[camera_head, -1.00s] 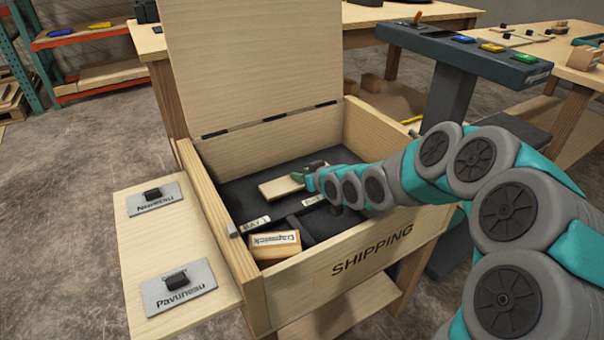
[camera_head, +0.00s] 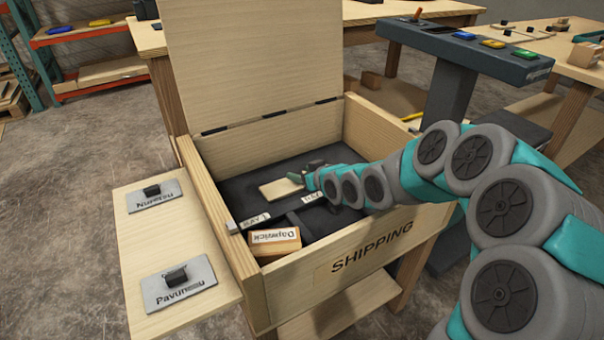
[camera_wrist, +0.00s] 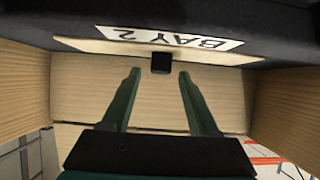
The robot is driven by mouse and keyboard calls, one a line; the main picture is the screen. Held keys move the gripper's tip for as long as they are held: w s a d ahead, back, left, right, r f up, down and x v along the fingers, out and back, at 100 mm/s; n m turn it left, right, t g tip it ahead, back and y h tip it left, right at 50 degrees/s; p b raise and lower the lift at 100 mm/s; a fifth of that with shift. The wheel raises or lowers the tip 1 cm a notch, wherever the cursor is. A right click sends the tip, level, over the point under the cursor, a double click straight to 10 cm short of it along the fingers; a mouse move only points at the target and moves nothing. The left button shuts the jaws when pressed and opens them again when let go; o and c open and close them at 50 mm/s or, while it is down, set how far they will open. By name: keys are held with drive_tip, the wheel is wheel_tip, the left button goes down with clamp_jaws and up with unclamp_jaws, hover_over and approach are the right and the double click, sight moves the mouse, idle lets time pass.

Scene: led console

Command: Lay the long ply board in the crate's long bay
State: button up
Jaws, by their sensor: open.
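The ply board (camera_head: 281,188) is pale and thin, and lies flat or nearly flat on the dark floor of the crate (camera_head: 213,225), in the rear part behind the bay labels. In the wrist view the board (camera_wrist: 90,45) is a pale strip seen nearly edge-on, with a black knob (camera_wrist: 161,63) at its middle. My gripper (camera_wrist: 159,74) is open, its fingers to either side of the knob and just short of it, holding nothing. In the head view my gripper (camera_head: 305,178) is over the board's right end, which my arm partly hides.
A labelled wooden block (camera_head: 275,241) sits in the front left bay, near the BAY 1 label (camera_head: 255,221). The BAY 2 label (camera_wrist: 172,38) is beside the board. The lid (camera_head: 250,70) stands open. A side shelf (camera_head: 140,235) holds two knobbed plates. A console (camera_head: 470,55) stands behind.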

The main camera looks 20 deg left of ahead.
drive_tip(key=shift+r, duration=0.5)
drive_tip(key=shift+s+d+r, duration=0.15)
drive_tip(key=shift+d+r, duration=0.05)
drive_tip(key=b+v, duration=0.1)
drive_tip(key=v, duration=1)
drive_tip(key=shift+s, duration=0.2)
drive_tip(key=shift+d, duration=0.1)
drive_tip(key=shift+d, duration=0.1)
